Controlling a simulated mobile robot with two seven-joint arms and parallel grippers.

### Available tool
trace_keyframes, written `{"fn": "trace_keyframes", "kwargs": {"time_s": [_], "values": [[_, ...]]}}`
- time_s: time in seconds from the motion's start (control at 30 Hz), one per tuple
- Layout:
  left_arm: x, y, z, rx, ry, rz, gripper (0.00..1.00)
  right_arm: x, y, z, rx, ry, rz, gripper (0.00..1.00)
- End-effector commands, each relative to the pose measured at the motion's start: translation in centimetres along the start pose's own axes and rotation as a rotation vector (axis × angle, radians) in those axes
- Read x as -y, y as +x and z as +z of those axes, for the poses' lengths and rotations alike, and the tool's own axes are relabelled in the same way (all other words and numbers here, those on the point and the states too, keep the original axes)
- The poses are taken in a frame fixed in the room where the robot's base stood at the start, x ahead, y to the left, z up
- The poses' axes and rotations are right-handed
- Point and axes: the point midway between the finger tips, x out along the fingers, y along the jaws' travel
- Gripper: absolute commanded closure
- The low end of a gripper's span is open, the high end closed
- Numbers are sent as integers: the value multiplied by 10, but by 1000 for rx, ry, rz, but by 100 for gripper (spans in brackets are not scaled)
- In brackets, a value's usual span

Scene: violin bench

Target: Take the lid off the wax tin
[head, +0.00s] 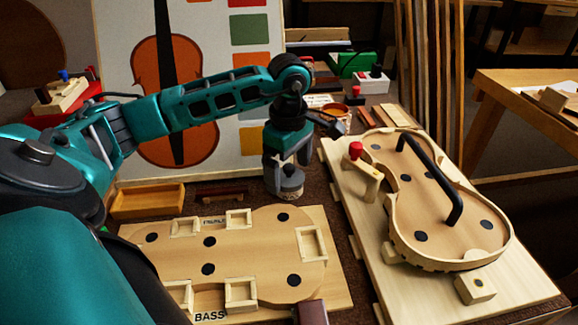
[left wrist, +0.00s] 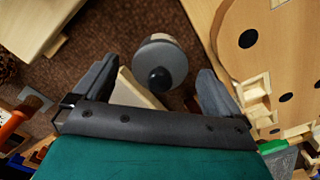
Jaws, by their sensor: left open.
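The wax tin (head: 290,184) is a small round grey tin on the brown bench top, behind the BASS board. In the left wrist view its round grey lid (left wrist: 174,62) has a black knob (left wrist: 159,79) on top. My left gripper (head: 287,168) points down over the tin, its fingers open. In the left wrist view the tin lies between the two spread fingers (left wrist: 158,70), with a gap on each side, so they are not closed on it. The lid appears to sit on the tin; the tin's lower side is partly hidden. My right gripper is not in view.
The BASS board (head: 265,262) with wooden blocks lies in front of the tin. A violin rib frame on a board (head: 372,262) stands to the right, with a red-knobbed clamp (head: 356,150). A wooden tray (head: 148,201) is left, a violin poster (head: 120,60) behind.

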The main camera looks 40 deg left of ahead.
Motion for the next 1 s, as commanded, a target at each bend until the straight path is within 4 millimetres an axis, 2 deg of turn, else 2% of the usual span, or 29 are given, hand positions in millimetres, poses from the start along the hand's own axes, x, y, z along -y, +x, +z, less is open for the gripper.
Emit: {"fn": "trace_keyframes", "kwargs": {"time_s": [0.07, 0.63, 1.0], "values": [[0, 0, 0, 0, 0, 0, 5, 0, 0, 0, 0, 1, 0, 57], [0, -1, 0, 0, -1, 0, 60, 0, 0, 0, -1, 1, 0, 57], [0, -7, 0, 0, -1, 1, 61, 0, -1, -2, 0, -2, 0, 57]]}}
